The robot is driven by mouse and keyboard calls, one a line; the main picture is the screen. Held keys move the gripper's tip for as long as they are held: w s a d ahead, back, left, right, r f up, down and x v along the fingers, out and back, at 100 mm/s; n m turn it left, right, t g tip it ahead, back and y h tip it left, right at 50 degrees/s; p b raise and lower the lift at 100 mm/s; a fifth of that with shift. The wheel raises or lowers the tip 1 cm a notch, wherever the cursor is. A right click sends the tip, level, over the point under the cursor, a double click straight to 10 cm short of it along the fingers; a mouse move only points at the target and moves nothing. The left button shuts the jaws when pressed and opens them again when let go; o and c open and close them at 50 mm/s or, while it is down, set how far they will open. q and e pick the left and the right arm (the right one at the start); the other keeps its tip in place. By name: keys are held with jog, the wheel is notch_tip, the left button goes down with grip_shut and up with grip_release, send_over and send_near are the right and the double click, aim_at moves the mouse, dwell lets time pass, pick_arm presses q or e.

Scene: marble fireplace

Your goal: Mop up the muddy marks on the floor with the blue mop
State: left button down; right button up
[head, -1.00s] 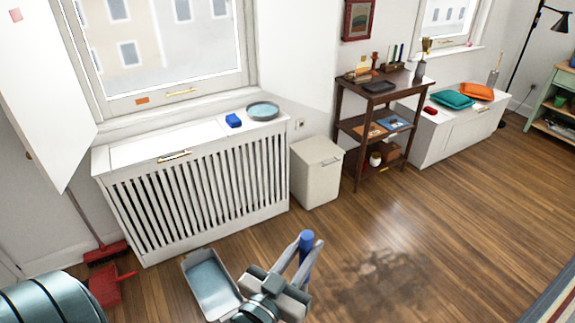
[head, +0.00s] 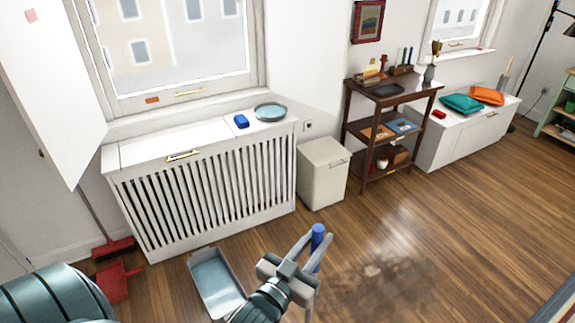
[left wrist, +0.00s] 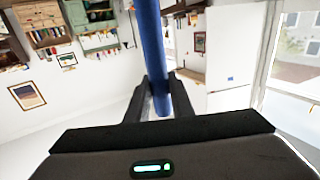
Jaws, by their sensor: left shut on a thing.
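My left gripper (head: 312,256) is shut on the blue mop (head: 318,233), and the top of its handle shows between the fingers in the head view. In the left wrist view the blue handle (left wrist: 168,50) runs up between the two dark fingers. The mop's head is hidden in the head view. The brown muddy marks (head: 375,285) are a smeared patch on the wooden floor, to the right of my left gripper in the picture. My right gripper is not seen.
A grey tray (head: 215,287) lies on the floor left of my gripper. A white radiator cover (head: 205,185), a white bin (head: 323,173) and a dark shelf (head: 388,130) stand along the wall. A red broom (head: 112,248) and red dustpan (head: 115,281) are at the left.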

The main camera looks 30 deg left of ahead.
pick_arm(q)
jog(key=w+a+f+n+y+p, duration=0.1)
jog(key=w+a+p, duration=0.5)
jog(key=w+a, duration=1.4)
jog(key=shift+a+n+y, duration=0.3)
jog(key=shift+a+y, duration=0.15)
jog(key=shift+y, duration=0.15)
